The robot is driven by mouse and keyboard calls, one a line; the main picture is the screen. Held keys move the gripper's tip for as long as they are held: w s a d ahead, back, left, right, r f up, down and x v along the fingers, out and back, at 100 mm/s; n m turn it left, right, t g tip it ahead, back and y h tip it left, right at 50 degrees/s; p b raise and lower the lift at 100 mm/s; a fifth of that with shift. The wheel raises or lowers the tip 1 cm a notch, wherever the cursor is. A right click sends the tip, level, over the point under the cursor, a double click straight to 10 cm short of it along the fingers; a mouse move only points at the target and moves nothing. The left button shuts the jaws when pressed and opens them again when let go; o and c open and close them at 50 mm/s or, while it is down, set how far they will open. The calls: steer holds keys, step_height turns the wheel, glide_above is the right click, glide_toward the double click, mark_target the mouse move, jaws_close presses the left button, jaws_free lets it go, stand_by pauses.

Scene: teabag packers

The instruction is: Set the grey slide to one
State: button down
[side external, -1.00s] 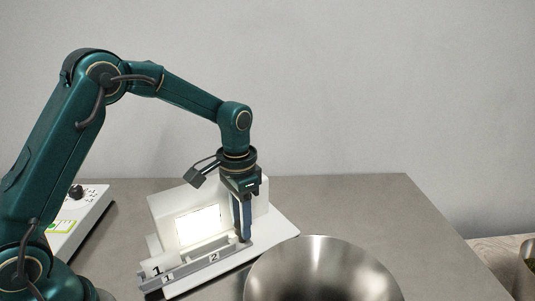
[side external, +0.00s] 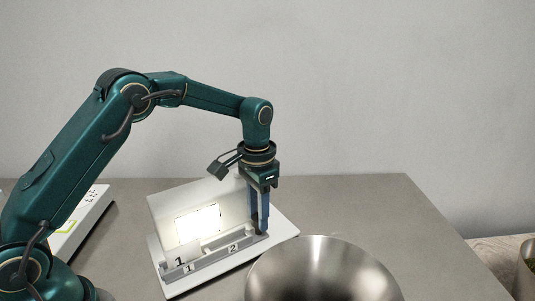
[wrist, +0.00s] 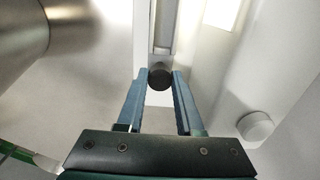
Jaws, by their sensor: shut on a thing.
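The grey slide (side external: 210,262) lies along the front of the white packer (side external: 170,212), with small labels "1" and "2" on its face. My gripper (side external: 263,231) points down at the slide's right end. In the wrist view my gripper (wrist: 160,76) has its blue fingers on both sides of a dark round knob (wrist: 160,75), shut on it. The grey slide (wrist: 162,22) runs away from the knob there. The fingers partly hide the knob in the side view.
A shiny metal bowl (side external: 322,255) stands close to the right of the packer's base plate. A white device (side external: 85,222) is at the left behind my arm. A white round knob (wrist: 255,127) shows in the wrist view. The counter (side external: 370,205) behind the bowl is clear.

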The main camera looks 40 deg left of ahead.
steer(key=shift+w+d, duration=0.1)
steer(key=shift+w, duration=0.35)
steer(key=c, duration=0.5)
jaws_free()
steer(key=shift+c, duration=0.2)
steer(key=shift+r, duration=0.1)
steer(key=shift+r, duration=2.5)
